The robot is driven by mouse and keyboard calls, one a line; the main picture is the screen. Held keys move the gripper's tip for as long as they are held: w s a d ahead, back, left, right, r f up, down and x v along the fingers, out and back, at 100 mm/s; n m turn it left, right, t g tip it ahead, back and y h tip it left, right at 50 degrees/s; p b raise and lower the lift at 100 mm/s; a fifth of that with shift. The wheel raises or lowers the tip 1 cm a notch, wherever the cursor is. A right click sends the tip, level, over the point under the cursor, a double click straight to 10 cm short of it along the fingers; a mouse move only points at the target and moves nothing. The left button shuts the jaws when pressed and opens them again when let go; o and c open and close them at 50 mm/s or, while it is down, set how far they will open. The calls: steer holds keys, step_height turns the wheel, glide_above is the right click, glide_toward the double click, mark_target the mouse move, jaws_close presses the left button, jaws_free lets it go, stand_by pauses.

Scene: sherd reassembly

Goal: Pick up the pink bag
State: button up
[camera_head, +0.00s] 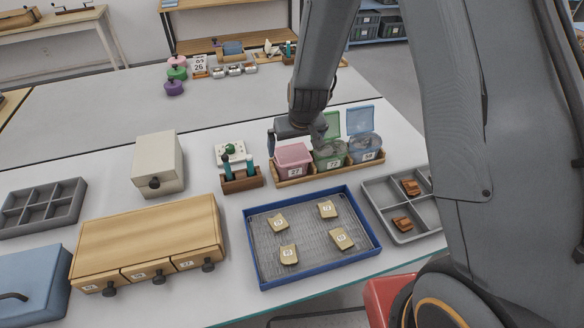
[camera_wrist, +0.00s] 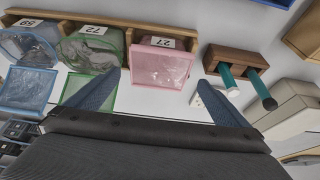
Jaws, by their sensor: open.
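The pink bag (camera_head: 292,160), labelled 27, stands in the left end of a wooden tray (camera_head: 330,170). The wrist view shows the pink bag (camera_wrist: 162,64) upside down, ahead of and between my fingertips. My gripper (camera_wrist: 164,92) is open and empty, its two dark fingers spread wide. In the head view my gripper (camera_head: 300,130) hangs just behind and above the pink bag, partly hidden by my own wrist. I cannot tell whether a finger touches the bag.
A green bag (camera_head: 330,152), labelled 72, and a blue bag (camera_head: 365,146) stand to the right in the same tray. A wooden holder with teal-handled tools (camera_head: 240,180) stands close left. A blue-rimmed tray (camera_head: 374,248) with several sherds lies in front.

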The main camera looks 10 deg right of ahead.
mark_target(292, 154)
steer(key=shift+b+x, duration=0.8)
steer(key=shift+x, duration=2.2)
steer(key=shift+s+f, duration=0.1)
steer(key=shift+s, duration=0.05)
steer(key=c, duration=1.2)
